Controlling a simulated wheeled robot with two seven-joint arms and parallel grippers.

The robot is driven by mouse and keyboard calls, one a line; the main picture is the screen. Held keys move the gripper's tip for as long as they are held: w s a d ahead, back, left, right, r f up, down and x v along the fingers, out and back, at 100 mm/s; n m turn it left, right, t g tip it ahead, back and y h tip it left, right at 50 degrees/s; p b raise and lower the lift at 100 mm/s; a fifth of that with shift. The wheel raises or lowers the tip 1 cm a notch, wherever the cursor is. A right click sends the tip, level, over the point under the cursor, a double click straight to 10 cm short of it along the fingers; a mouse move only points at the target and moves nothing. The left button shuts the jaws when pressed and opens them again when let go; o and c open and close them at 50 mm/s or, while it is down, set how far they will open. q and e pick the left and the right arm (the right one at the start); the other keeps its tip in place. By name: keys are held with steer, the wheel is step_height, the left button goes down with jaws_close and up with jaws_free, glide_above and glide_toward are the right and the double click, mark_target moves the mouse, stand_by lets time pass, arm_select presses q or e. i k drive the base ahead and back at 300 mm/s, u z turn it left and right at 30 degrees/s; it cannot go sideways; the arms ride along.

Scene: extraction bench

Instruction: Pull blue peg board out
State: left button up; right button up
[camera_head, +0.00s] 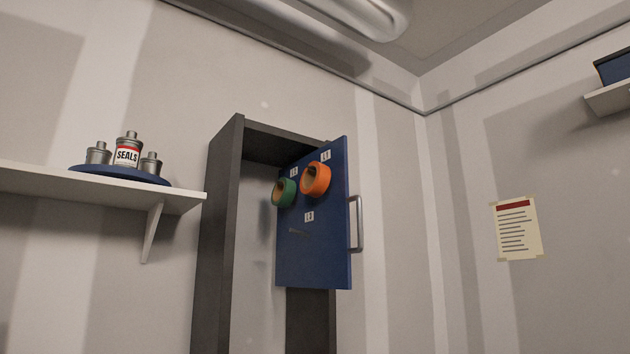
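The blue peg board (325,248) hangs at an angle at the right side of a dark grey open frame (222,235). A metal handle (356,224) is on its right edge. An orange ring (316,179) is on the board near the label L1, and a green ring (284,192) is near the label L2. A small peg (299,231) shows below the label L3 with no ring on it. Neither of my grippers is in view.
A white wall shelf (60,188) at the left holds a blue tray (120,175) with several metal canisters, one labelled SEALS (127,154). A paper notice (516,229) is on the right wall. Another shelf (610,97) with a blue box (613,67) is at the upper right.

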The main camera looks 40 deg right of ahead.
mark_target(313, 249)
steer(key=z, duration=1.3)
